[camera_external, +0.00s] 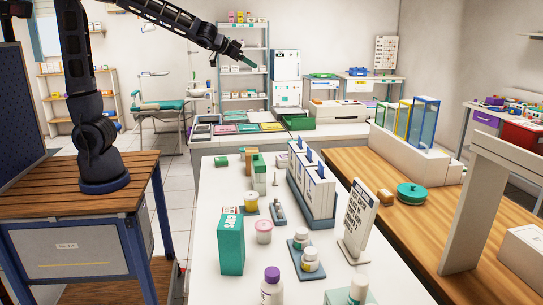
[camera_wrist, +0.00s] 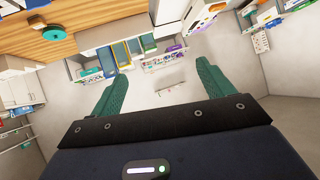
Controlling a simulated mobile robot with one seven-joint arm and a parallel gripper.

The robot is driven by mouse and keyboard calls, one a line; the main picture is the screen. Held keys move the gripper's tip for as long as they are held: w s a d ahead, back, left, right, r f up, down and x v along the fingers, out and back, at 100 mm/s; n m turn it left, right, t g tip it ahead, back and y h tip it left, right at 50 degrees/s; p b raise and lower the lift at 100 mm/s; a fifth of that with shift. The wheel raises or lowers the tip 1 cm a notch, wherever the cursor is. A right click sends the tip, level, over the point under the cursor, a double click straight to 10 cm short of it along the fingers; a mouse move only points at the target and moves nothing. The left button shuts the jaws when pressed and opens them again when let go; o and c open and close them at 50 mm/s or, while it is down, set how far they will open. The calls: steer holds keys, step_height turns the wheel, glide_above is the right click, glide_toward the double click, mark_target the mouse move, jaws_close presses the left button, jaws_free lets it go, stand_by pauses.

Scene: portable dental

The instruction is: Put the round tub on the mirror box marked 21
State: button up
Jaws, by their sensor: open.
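My gripper (camera_external: 248,63) is raised high at the upper middle of the outside view, far above the white counter. In the wrist view its two green fingers stand wide apart with nothing between them (camera_wrist: 160,88). Small round tubs stand on the white counter: a pink one with a pale lid (camera_external: 264,232) and a yellow one (camera_external: 251,203). A teal round lidded container (camera_external: 411,193) sits on the wooden counter; it also shows in the wrist view (camera_wrist: 54,32). I cannot tell which box is marked 21; upright white boxes with blue tabs (camera_external: 318,193) stand in a row, their markings too small to read.
A tall teal carton (camera_external: 231,242), a purple-capped bottle (camera_external: 271,287), white bottles on a grey tray (camera_external: 307,268) and an upright sign (camera_external: 357,222) crowd the white counter (camera_external: 205,215). Blue and yellow framed panels (camera_external: 423,122) rise behind the wooden counter (camera_external: 350,160).

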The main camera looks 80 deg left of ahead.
steer(key=s+d+f+g+h, duration=0.1)
steer(key=s+d, duration=0.4)
steer(key=s, duration=0.7)
steer(key=s+d+f+m+g+h, duration=0.1)
steer(key=s+d+f+g, duration=0.2)
steer(key=s, duration=0.9)
steer(key=s+d+f+m+g+h, duration=0.1)
steer(key=s+d+f+g+h, duration=0.1)
steer(key=s+d, duration=0.5)
steer(key=s, duration=0.6)
steer(key=shift+d+f, duration=0.2)
steer(key=shift+d, duration=0.05)
